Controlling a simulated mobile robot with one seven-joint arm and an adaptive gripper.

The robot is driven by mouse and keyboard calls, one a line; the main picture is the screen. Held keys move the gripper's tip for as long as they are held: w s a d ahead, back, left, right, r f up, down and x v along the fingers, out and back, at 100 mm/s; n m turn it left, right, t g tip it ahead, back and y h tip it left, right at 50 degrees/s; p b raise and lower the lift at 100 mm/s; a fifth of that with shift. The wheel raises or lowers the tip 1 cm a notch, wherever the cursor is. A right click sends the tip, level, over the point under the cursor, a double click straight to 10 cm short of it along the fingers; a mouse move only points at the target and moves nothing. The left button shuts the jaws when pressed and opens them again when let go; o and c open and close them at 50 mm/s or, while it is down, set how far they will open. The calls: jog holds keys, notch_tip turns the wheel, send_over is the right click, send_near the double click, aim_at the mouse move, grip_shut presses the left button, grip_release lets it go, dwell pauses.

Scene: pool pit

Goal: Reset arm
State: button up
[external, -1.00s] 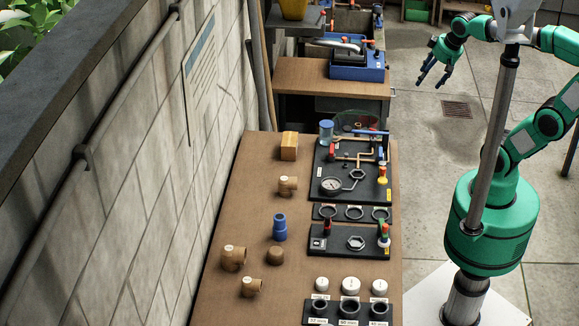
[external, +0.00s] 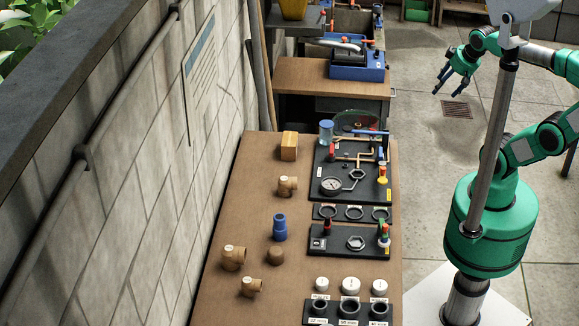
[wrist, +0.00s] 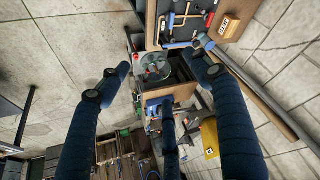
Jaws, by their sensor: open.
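My gripper (external: 452,82) is at the upper right of the external view, in the air over the concrete floor and to the right of the benches. Its dark blue fingers are spread and hold nothing. In the wrist view my gripper (wrist: 160,95) shows its several fingers wide apart, with only the room beyond them. My green arm (external: 540,142) rises from its round green base (external: 488,225), bends, and reaches back left to the gripper. Part of the arm is hidden behind a grey post.
A brown workbench (external: 225,290) carries a black gauge panel (external: 325,170), brown pipe fittings (external: 233,258), a blue fitting (external: 280,227) and white caps (external: 351,285). A second bench (external: 300,75) holds a blue toolbox (external: 357,72). A block wall stands left. Floor around the drain grate (external: 456,109) is clear.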

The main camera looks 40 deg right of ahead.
notch_tip(320, 180, down, 3)
jog(key=b, duration=0.2)
jog(key=shift+f+b, duration=0.2)
jog(key=shift+b, duration=0.15)
